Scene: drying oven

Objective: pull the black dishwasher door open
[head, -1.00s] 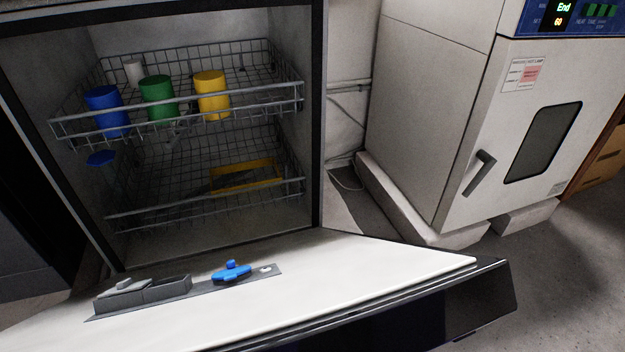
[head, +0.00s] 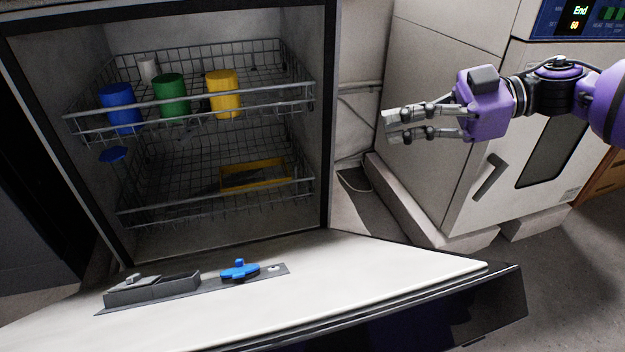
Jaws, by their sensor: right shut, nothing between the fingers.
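The dishwasher door (head: 370,280) is folded down and open, with its white inner face up and its black outer edge (head: 497,303) toward the lower right. A grey dispenser strip with a blue knob (head: 239,269) is on the inner face. My right gripper (head: 388,126) comes in from the right, above the door and apart from it, pointing left. Its fingers are close together and hold nothing. My left gripper is not in view.
Inside the dishwasher, the upper rack (head: 190,121) holds blue, green, yellow and white cups. The lower rack (head: 215,201) holds a yellow frame-like item. A white drying oven (head: 455,130) stands right, behind my right arm. Floor is clear at lower right.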

